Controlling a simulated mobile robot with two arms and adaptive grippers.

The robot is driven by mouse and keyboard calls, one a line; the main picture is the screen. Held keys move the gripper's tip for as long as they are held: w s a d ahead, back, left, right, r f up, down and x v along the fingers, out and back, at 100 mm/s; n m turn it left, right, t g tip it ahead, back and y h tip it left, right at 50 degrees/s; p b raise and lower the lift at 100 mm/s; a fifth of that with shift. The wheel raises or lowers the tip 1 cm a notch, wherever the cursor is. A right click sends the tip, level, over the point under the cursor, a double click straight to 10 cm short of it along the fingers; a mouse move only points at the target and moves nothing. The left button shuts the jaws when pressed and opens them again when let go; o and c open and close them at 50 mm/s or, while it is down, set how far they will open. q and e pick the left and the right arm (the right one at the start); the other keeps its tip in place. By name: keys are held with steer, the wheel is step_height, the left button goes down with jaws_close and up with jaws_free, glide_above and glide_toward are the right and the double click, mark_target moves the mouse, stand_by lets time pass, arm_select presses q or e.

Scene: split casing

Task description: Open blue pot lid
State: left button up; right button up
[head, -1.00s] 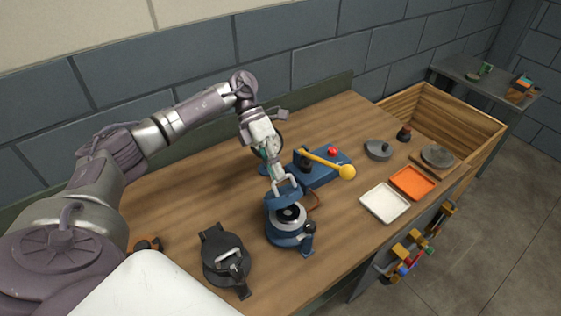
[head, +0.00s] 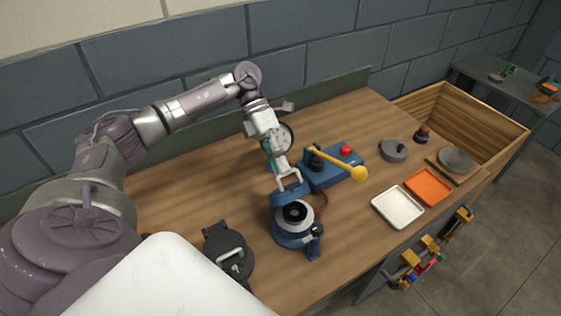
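The blue pot (head: 291,238) stands on the wooden bench, with a pale ring and dark centre visible in its top. Its blue lid (head: 290,196) is tilted up at the far side of the pot, so the inside shows. A silver loop, seemingly the lid's handle, shows above the lid. My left gripper (head: 284,171) is at this loop, just above and behind the raised lid. Its fingers are small and merge with the loop, so I cannot tell whether they grip it. My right gripper is not in view.
A dark lidded pot (head: 232,255) stands to the left. A blue box with a yellow-knobbed lever (head: 338,164) is behind the blue pot to the right. A white tray (head: 398,207) and an orange tray (head: 428,187) lie further right. Bare bench lies in front of the blue pot.

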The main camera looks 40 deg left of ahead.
arm_select(q)
steer(key=shift+o, duration=1.3)
steer(key=shift+a+f, duration=0.15)
steer(key=shift+f, duration=0.2)
steer(key=shift+a, duration=0.15)
steer(key=shift+r, duration=0.1)
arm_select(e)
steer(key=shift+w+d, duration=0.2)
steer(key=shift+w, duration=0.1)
arm_select(q)
steer(key=shift+r, duration=0.1)
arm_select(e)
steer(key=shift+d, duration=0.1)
arm_select(q)
steer(key=v, duration=1.1)
steer(key=shift+w+a+r, duration=0.2)
steer(key=shift+a+r, duration=0.05)
steer(key=shift+r, duration=0.05)
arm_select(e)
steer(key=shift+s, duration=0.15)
